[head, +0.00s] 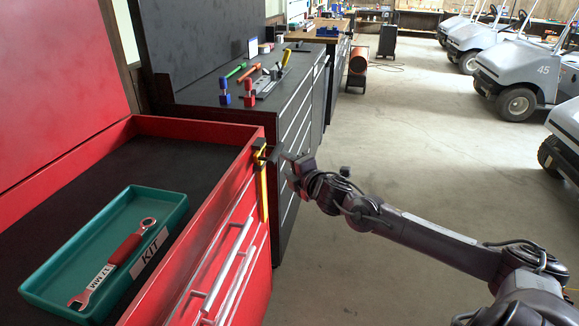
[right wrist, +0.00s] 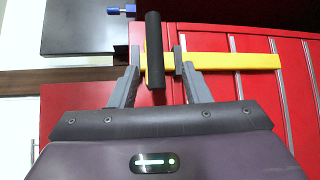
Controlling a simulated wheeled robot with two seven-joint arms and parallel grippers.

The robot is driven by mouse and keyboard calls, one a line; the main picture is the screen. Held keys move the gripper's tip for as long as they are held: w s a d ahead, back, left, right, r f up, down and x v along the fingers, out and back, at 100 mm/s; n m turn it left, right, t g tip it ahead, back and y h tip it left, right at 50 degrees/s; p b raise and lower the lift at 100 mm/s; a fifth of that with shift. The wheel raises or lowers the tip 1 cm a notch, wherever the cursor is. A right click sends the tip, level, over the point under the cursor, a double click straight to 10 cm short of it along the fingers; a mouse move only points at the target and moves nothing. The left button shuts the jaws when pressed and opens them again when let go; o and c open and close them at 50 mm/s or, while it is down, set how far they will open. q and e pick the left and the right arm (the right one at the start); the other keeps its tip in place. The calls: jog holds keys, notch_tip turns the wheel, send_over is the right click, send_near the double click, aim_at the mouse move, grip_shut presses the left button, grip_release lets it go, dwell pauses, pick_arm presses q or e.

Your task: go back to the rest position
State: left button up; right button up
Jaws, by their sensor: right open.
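My right gripper (head: 280,160) is at the front right corner of the red tool cabinet (head: 190,129), beside a yellow strip (head: 264,195) that runs down the corner. In the right wrist view my right gripper (right wrist: 156,62) is open, with one finger on each side of a black bar (right wrist: 154,30) that crosses the yellow strip (right wrist: 235,61). I cannot tell whether the fingers touch the bar. My left gripper is not in view.
A teal KIT tray (head: 50,245) holding a red-handled wrench (head: 122,252) lies on the cabinet top. A dark workbench (head: 200,95) with several tools stands behind.

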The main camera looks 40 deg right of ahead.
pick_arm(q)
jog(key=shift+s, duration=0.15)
